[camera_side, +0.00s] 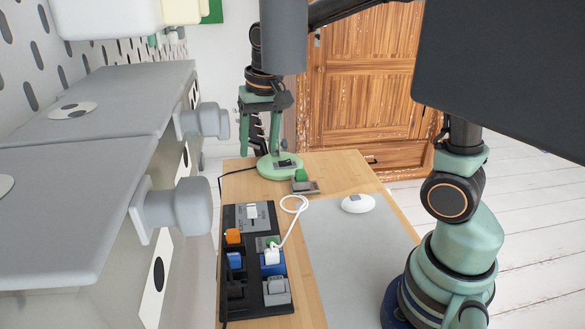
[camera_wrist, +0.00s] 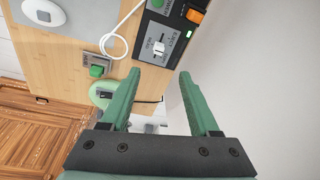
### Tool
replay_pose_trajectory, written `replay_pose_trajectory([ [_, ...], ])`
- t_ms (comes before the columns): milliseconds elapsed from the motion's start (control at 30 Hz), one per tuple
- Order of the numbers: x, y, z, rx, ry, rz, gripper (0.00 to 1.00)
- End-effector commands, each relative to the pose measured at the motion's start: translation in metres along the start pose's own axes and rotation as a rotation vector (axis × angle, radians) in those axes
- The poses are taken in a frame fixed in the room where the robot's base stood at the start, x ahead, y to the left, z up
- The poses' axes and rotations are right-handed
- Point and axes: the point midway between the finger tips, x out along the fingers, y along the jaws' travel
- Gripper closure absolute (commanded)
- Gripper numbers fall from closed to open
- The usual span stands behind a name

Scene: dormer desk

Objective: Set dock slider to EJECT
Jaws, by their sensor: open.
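The black dock panel (camera_side: 237,290) lies on the wooden desk in the side view. A white slider knob (camera_side: 252,211) sits on a grey labelled plate (camera_side: 262,223) at the panel's far end. In the wrist view the knob (camera_wrist: 159,49) shows just beyond my fingertips; the label words are too small to read surely. My gripper (camera_side: 260,150) is open and empty, its fingers pointing down. It is above the far end of the desk, beyond the panel and apart from the knob. In the wrist view the gap between its fingertips (camera_wrist: 158,74) opens toward the knob.
The panel also carries an orange switch (camera_side: 233,236), blue parts and a white plug with a cable (camera_side: 289,233). A round green base (camera_side: 277,172) and a green button (camera_side: 301,175) stand near my gripper. A white mouse (camera_side: 358,204) lies right. Grey drawers (camera_side: 95,190) border the left.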

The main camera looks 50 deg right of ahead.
Motion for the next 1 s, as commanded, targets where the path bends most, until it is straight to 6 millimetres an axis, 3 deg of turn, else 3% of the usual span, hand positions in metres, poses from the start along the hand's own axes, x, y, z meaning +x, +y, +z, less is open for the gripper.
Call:
replay_pose_trajectory([
  [200,0.05,-0.008,-0.028,0.165,-0.092,0.059,0.38],
  [400,0.076,-0.009,-0.038,0.247,-0.13,0.091,0.38],
  [667,0.096,-0.008,-0.037,0.261,-0.138,0.097,0.38],
  [1000,0.159,-0.003,-0.027,0.259,-0.139,0.097,0.38],
])
